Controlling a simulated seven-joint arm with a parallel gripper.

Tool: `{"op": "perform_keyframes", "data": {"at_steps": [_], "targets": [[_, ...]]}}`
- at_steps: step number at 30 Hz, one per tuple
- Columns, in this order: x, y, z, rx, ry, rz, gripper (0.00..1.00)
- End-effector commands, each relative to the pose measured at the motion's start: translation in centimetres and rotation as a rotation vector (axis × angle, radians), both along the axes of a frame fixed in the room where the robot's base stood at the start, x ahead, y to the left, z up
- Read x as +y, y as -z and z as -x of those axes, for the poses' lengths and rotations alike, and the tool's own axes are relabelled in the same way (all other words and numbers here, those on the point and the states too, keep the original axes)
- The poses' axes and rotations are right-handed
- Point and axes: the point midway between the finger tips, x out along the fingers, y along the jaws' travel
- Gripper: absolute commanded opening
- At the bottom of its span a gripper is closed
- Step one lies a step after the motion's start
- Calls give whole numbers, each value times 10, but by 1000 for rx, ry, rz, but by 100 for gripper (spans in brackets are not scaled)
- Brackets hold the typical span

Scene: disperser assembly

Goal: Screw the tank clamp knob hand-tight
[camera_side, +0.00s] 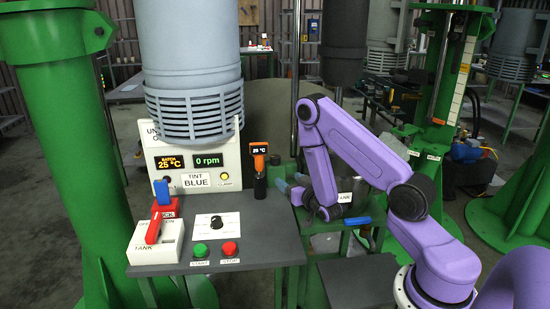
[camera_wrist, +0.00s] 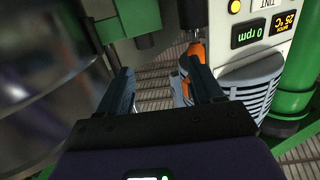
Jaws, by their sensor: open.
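My gripper (camera_side: 289,191) is at the end of the purple arm, low beside the right edge of the control desk. In the wrist view my gripper (camera_wrist: 165,82) shows two separated dark fingers with nothing held between them. A white TANK label (camera_side: 345,197) is beside my wrist in the side view. A large shiny dark curved surface, seemingly the tank (camera_wrist: 40,70), fills the left of the wrist view, apart from the fingers. I cannot make out the tank clamp knob in either view; my wrist covers part of that area.
The control desk (camera_side: 265,235) carries a red lever (camera_side: 153,230), a dial and two buttons. An orange-topped handheld thermometer (camera_side: 259,165) stands at its right rear. The grey slotted guard (camera_side: 195,110) hangs above. A green block (camera_wrist: 135,25) is beyond the fingers.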

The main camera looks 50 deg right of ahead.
Motion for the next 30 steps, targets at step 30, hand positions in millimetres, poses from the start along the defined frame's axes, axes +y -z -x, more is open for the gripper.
{"op": "perform_keyframes", "data": {"at_steps": [30], "targets": [[-74,-5,-91,-75,61,56,66]]}}
